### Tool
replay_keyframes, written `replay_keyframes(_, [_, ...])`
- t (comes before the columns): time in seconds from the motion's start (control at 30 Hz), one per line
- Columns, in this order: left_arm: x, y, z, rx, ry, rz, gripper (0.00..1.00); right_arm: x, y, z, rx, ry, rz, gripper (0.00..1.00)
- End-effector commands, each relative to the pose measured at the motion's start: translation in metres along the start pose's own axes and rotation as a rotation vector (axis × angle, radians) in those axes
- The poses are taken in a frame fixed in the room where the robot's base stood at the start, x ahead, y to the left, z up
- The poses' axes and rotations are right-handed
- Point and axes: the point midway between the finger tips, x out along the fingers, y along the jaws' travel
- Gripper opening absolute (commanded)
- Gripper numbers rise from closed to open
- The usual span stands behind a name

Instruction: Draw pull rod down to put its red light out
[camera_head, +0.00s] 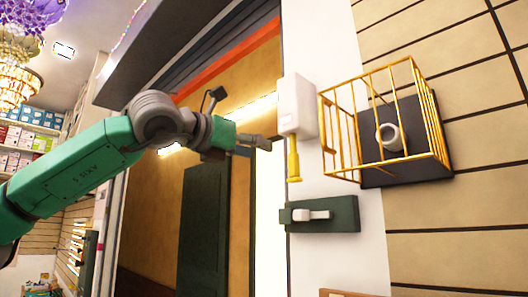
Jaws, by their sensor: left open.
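A yellow rod (293,162), likely the pull rod, hangs from the underside of a white box (297,104) on the white wall post. No lit red light shows on the box from here. My left gripper (262,144) reaches in from the left at the end of my green arm. It is open, and its fingertips are just left of the rod's upper part. No contact with the rod can be made out. My right gripper is out of view.
A yellow wire cage (345,178) juts from the wall right of the rod, around a white round fitting (389,137) on a dark panel. Below the rod is a dark green plate (345,214) with a white handle (312,215). Stocked shelves (35,130) stand far left.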

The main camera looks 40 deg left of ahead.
Motion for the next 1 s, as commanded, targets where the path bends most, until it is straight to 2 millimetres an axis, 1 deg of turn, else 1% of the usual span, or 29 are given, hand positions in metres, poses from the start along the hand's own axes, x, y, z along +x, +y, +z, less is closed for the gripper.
replay_keyframes(0.17, [0.024, 0.0, 0.0, 0.003, 0.004, 0.002, 0.43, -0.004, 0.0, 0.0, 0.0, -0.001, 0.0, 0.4])
replay_keyframes(0.4, [0.074, -0.001, -0.001, 0.004, 0.008, 0.002, 0.43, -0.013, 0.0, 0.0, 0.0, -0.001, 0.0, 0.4])
replay_keyframes(0.6, [0.109, -0.002, -0.001, 0.005, 0.005, 0.002, 0.43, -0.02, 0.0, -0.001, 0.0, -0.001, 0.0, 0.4])
replay_keyframes(0.7, [0.122, -0.002, 0.0, 0.006, 0.004, 0.002, 0.43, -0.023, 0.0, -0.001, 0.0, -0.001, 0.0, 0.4])
replay_keyframes(0.8, [0.131, -0.001, -0.001, 0.005, 0.003, 0.002, 0.43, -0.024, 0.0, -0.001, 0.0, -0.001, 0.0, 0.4])
replay_keyframes(1.0, [0.137, -0.001, -0.001, 0.005, 0.002, 0.002, 0.43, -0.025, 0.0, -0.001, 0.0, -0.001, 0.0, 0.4])
